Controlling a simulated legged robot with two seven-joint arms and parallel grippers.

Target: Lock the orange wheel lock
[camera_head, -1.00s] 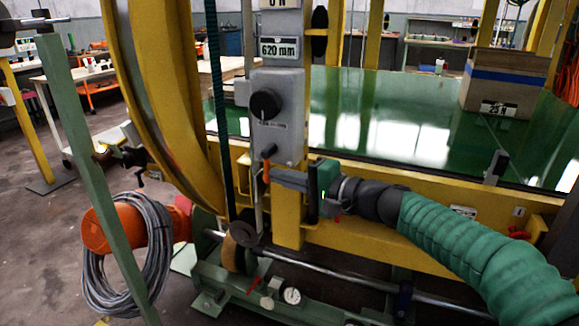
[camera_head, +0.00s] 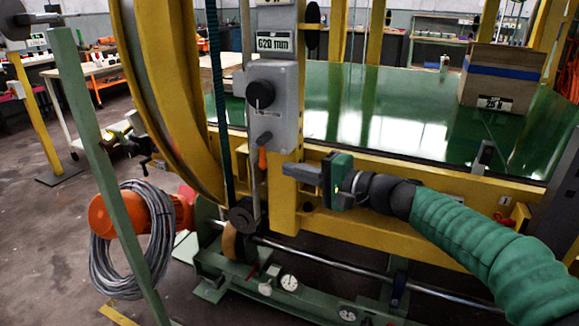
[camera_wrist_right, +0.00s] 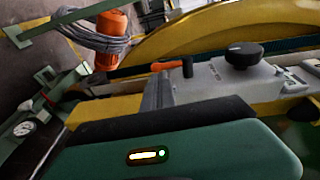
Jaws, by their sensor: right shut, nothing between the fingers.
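The orange wheel lock handle (camera_head: 262,158) hangs below a small black knob on the grey control box (camera_head: 288,125) of the yellow frame. In the right wrist view the orange handle (camera_wrist_right: 168,66) lies just beyond the finger ends, beside the black knob (camera_wrist_right: 187,67). My right gripper (camera_head: 287,169) is shut and empty. Its grey fingers point left at the handle, with a small gap to the right of it in the head view. The fingers (camera_wrist_right: 158,92) also show in the right wrist view. My left gripper is not in view.
A large yellow ring (camera_head: 165,90) stands left of the control box. The yellow frame beam (camera_head: 340,220) runs below the green platform (camera_head: 410,110). A cardboard box (camera_head: 500,78) stands on the platform. A green post (camera_head: 100,170) and coiled grey cable (camera_head: 130,240) are at left.

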